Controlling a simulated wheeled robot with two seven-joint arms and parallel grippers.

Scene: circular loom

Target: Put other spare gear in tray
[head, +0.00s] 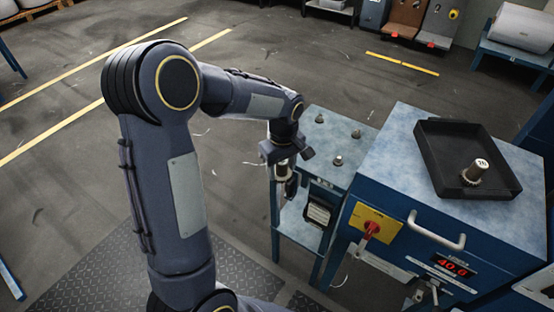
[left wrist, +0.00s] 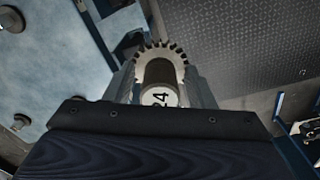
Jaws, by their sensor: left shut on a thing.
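My left gripper (head: 285,170) hangs beside the left edge of the small blue table, pointing down. In the left wrist view it is shut on a toothed metal gear (left wrist: 160,54) with a dark hub and a pale end marked 24. In the head view the held gear is small and hard to make out. The black tray (head: 437,165) lies on the blue cabinet to the right, well apart from the gripper. Another gear (head: 476,170) with a pale marked top stands inside the tray near its front right. My right gripper is not in view.
The small table (head: 316,150) carries several short metal pegs and has a lower shelf. Open floor lies behind.

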